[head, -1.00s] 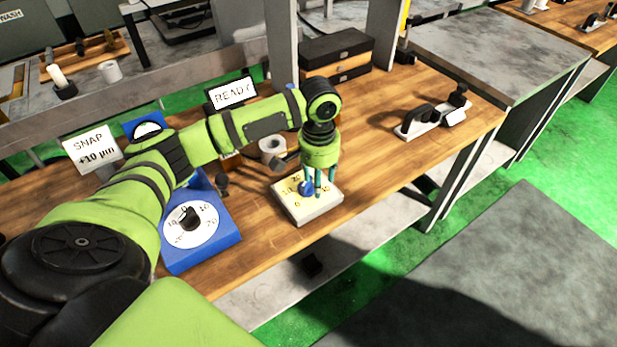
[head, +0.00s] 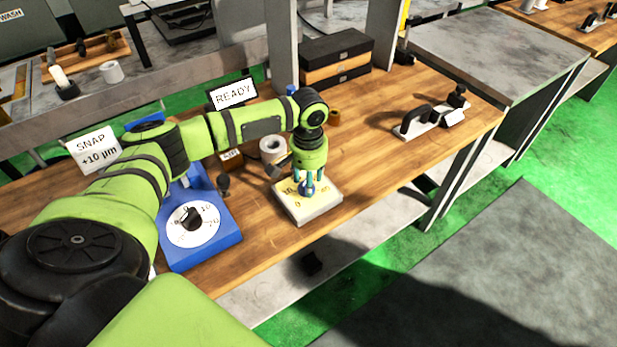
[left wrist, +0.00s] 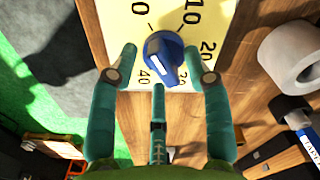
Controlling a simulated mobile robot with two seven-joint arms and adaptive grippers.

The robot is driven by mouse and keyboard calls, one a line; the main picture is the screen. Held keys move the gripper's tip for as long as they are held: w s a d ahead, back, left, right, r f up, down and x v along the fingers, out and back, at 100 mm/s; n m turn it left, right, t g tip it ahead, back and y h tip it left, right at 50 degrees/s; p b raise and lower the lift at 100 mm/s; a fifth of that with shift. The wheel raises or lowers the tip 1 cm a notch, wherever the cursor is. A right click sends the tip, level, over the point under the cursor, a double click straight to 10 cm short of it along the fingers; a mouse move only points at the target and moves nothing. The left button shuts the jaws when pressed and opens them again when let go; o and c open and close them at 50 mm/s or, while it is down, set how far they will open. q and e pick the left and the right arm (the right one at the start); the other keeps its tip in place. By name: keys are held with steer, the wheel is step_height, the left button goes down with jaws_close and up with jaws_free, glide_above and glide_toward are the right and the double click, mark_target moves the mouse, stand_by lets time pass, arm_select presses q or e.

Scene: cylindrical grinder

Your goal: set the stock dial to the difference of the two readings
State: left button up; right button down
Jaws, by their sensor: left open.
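The stock dial is a pale block with a yellow face (head: 322,203) near the bench's front edge. Its blue knob (left wrist: 165,52) carries a pale mark pointing down and slightly right in the left wrist view, between the 20 and the 40. The numbers 0 and 10 also show there. My left gripper (head: 309,186) is over the dial, fingers pointing down. In the left wrist view the open fingers (left wrist: 160,66) stand around the knob; contact cannot be told. A sign (head: 97,150) reads "SNAP +10 µm". My right gripper is out of view.
A blue stand (head: 222,240) with a white numbered dial and black knob is left of the block. A READY sign (head: 232,93), a white roll (head: 272,148) and stacked boxes (head: 337,50) are behind. A black-handled tool (head: 418,122) lies right; bare wood lies between.

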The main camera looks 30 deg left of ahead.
arm_select(q)
steer(key=shift+c, duration=0.4)
jaws_close()
steer(key=shift+r+m+p, duration=0.25)
steer(key=shift+m+p, duration=0.55)
steer(key=shift+p, duration=0.35)
steer(key=m+p, duration=0.3)
steer(key=shift+s, duration=0.15)
steer(key=m+p, duration=0.1)
steer(key=m, duration=0.3)
steer(key=shift+f+p, duration=0.1)
steer(key=shift+p, duration=0.2)
steer(key=shift+f+m+p, duration=0.1)
steer(key=shift+m+p, duration=0.35)
steer(key=shift+m, duration=1.05)
